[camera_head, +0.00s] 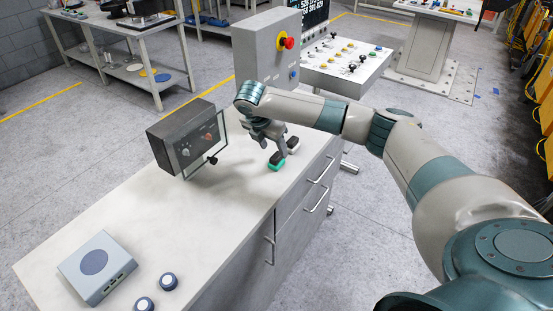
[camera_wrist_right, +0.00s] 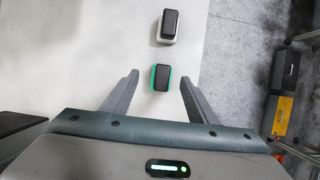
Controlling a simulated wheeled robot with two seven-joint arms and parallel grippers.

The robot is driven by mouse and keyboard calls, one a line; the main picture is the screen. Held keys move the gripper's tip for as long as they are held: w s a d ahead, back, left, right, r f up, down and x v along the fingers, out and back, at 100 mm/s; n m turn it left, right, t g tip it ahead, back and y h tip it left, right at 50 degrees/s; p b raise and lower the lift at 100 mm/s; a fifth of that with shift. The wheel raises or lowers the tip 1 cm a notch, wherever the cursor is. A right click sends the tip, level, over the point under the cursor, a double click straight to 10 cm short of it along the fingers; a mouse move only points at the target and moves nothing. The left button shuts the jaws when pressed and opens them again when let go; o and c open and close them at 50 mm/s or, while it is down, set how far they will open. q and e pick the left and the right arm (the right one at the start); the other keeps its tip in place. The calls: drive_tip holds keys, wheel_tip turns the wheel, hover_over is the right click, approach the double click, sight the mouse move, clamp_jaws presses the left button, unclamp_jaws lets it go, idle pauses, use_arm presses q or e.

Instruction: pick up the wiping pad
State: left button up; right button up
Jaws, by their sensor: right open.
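Two small block-shaped pads lie on the white cabinet top (camera_head: 105,220). One has a green base (camera_head: 276,164); in the right wrist view this green-edged pad (camera_wrist_right: 161,78) has a black top. The other pad (camera_head: 293,145) is black over white and lies just beyond it in the wrist view (camera_wrist_right: 168,27). I cannot tell which is called the wiping pad. My right gripper (camera_head: 279,148) is open above the green-edged pad. In the wrist view its fingers (camera_wrist_right: 159,80) stand either side of that pad, with gaps on both sides. My left gripper is out of view.
A dark control box (camera_head: 172,143) with a clear cover stands left of my right gripper. A grey box with a red button (camera_head: 263,48) stands behind. A blue-grey device (camera_head: 97,268) and two round knobs (camera_head: 168,282) are at the front. The cabinet's middle top is clear.

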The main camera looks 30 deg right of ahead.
sight(276, 156)
drive_tip(key=shift+f, duration=0.2)
drive_tip(key=shift+s+d+f+p, duration=0.15)
drive_tip(key=shift+d+f+p, duration=0.05)
drive_tip(key=shift+f+p, duration=0.45)
drive_tip(key=p+x, duration=0.1)
drive_tip(key=x, duration=0.2)
drive_tip(key=shift+s, duration=0.1)
drive_tip(key=shift+f, duration=0.4)
drive_tip(key=c, duration=1.2)
